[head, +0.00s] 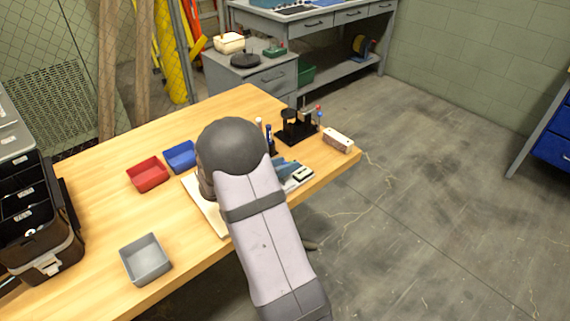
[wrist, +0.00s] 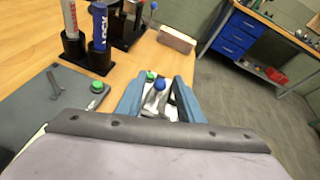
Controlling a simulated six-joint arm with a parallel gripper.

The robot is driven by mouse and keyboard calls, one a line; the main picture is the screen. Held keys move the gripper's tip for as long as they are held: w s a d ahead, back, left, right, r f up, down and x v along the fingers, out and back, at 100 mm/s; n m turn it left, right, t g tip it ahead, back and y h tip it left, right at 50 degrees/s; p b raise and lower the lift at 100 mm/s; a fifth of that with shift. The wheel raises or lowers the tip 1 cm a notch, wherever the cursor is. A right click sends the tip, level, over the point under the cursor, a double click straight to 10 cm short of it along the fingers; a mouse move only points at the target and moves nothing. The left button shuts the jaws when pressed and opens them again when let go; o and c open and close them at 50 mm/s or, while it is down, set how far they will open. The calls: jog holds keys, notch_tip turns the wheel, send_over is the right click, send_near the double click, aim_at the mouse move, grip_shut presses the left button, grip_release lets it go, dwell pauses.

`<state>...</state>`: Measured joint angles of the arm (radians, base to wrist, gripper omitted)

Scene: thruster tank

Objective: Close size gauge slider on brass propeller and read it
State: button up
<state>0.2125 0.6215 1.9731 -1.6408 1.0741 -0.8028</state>
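My gripper (wrist: 160,88) shows two blue fingers standing apart in the wrist view, and I see no contact with anything between them. In the head view it shows only partly, near the front right of the table, mostly behind my arm. Between and beyond the fingers are a blue knob (wrist: 160,84) on a greyish part and a green knob (wrist: 151,76) over a white surface. These may belong to the size gauge, but I cannot tell. A white block with a dark display-like patch (head: 303,174) lies beside the gripper. I cannot make out the brass propeller or a reading.
A dark stand (head: 297,128) and a pale block (head: 338,140) sit at the table's right. Bottles, one blue (wrist: 99,38), stand in black holders. A grey mat (wrist: 48,105) bears a grey tool and a green knob. Red (head: 148,174), blue (head: 180,156) and grey (head: 145,260) trays lie left.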

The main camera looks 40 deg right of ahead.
jog(key=shift+d+f, duration=0.15)
jog(key=shift+d, duration=0.15)
grip_shut()
jog(key=shift+w+a, duration=0.1)
jog(key=shift+a, duration=0.95)
grip_release()
jog(key=shift+v, duration=3.65)
